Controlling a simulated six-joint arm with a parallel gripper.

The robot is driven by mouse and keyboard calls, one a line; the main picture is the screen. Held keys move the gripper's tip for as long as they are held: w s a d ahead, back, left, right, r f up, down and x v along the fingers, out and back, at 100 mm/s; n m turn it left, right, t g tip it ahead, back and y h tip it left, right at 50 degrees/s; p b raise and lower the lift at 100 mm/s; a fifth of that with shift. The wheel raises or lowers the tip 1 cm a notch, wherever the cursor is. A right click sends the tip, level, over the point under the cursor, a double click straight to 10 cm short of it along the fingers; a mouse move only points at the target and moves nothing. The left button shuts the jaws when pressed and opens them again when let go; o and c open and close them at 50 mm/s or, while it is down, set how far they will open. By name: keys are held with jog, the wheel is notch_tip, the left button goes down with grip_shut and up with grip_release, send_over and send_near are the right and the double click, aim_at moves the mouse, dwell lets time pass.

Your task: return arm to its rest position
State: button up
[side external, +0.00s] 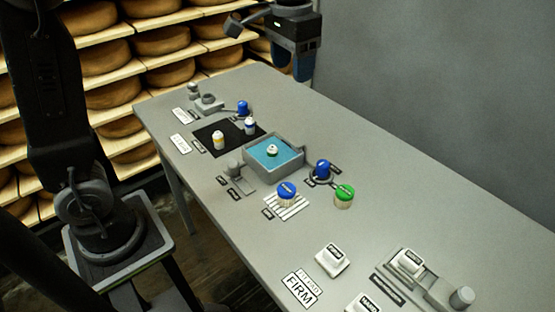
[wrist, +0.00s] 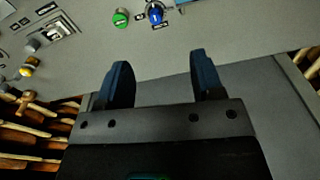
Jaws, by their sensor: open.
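My gripper (side external: 304,68) hangs raised near the top of the side view, by the far end of the grey table (side external: 400,195) and clear of the objects on it. In the wrist view its two dark blue fingers (wrist: 161,80) stand well apart with nothing between them, so it is open and empty. Part of my black arm rises at the left of the side view. The links between there and the gripper are mostly out of frame.
The table carries a blue-lined tray (side external: 259,168), a black mat (side external: 208,131), a blue-capped jar (side external: 287,190), a green-capped jar (side external: 344,196) and white labelled blocks (side external: 332,257). Cheese shelves (side external: 110,100) stand behind, a grey wall (side external: 440,80) at right. The table's right middle is clear.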

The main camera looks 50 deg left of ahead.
jog(key=s+a+f+t, duration=0.1)
jog(key=s+f+t, duration=0.1)
jog(key=s, duration=0.7)
jog(key=s+a+f+n+t, duration=0.1)
jog(key=s+f+t, duration=0.1)
jog(key=s, duration=0.8)
jog(key=shift+s+f+t, duration=0.3)
jog(key=shift+f+t, duration=0.1)
jog(key=shift+f, duration=0.45)
